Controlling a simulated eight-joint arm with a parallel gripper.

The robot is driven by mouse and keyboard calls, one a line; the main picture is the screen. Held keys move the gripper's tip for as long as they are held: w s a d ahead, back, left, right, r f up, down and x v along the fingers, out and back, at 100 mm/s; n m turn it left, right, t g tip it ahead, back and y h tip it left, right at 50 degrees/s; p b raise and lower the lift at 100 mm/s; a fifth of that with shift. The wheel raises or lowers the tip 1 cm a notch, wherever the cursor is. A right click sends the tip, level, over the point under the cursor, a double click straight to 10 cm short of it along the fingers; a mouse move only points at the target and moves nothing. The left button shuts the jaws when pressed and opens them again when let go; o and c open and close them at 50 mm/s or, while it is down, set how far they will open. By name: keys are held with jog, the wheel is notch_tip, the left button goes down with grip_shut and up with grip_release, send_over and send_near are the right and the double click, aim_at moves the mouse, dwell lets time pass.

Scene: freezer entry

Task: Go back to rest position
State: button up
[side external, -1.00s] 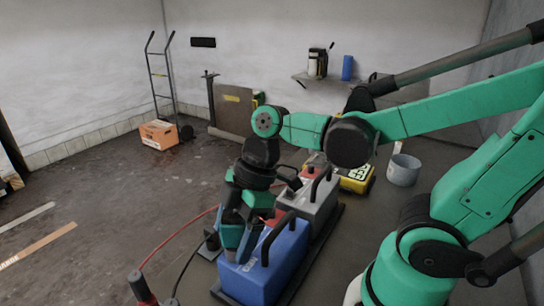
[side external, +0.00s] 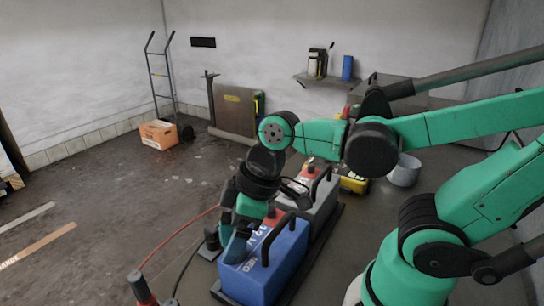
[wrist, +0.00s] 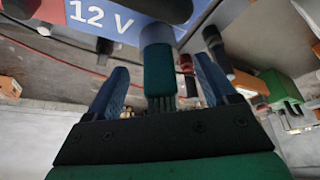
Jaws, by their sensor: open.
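My gripper (side external: 232,238) is open, low over the left end of the blue battery (side external: 283,268), and hides part of its top. I cannot tell from the side whether the fingers touch the battery. In the wrist view, my gripper (wrist: 163,82) has its two fingers apart. A teal cylinder with a blue-grey end (wrist: 158,65) shows between them; I cannot tell whether it is part of the gripper. The battery's blue face with "12 V" (wrist: 100,15) fills the top of that view. My arm is bent and reaches down from the right.
A grey battery (side external: 322,205) stands behind the blue one, with a yellow case (side external: 354,184) beyond. A red cable (side external: 180,235) runs to a clamp at front left. A bucket (side external: 404,172) stands to the right. Open floor lies left; a wall shelf (side external: 318,83) is behind.

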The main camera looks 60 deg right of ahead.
jog(key=n+g+y, duration=0.1)
jog(key=n, duration=0.3)
jog(key=shift+n+g+y, duration=0.3)
jog(key=shift+n+g, duration=0.5)
jog(key=shift+n, duration=1)
